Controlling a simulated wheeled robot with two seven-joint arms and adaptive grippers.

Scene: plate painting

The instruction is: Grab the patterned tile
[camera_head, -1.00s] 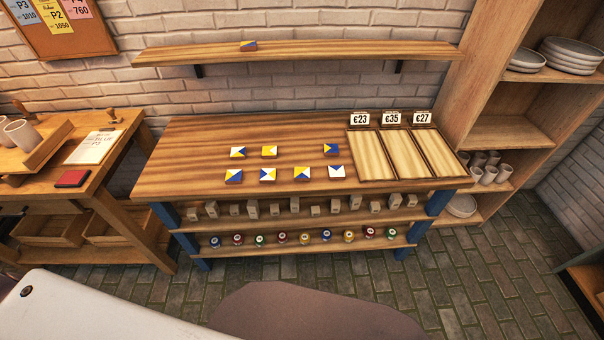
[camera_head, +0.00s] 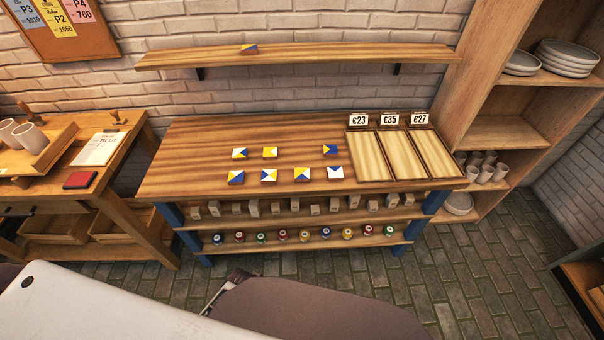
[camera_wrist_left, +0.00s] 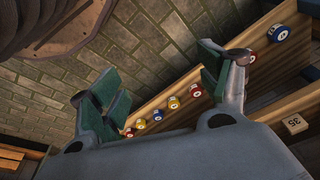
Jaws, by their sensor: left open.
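Several patterned tiles in blue, yellow and white lie in two rows on the striped wooden table (camera_head: 190,140). The back row has a left tile (camera_head: 240,153), a middle tile (camera_head: 270,152) and a right tile (camera_head: 331,150). The front row runs from a blue-yellow tile (camera_head: 235,177) to a white-blue tile (camera_head: 335,173). In the left wrist view my left gripper (camera_wrist_left: 160,78) is open and empty, with green pads, below table height near the paint jars. My right gripper is not in view.
Paint jars (camera_head: 304,236) and small blocks (camera_head: 253,208) fill the table's lower shelves. Three bare wooden panels (camera_head: 400,155) with price signs lie at the table's right. A side table (camera_head: 130,150) stands left, a plate cabinet (camera_head: 510,130) right. The table's left part is clear.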

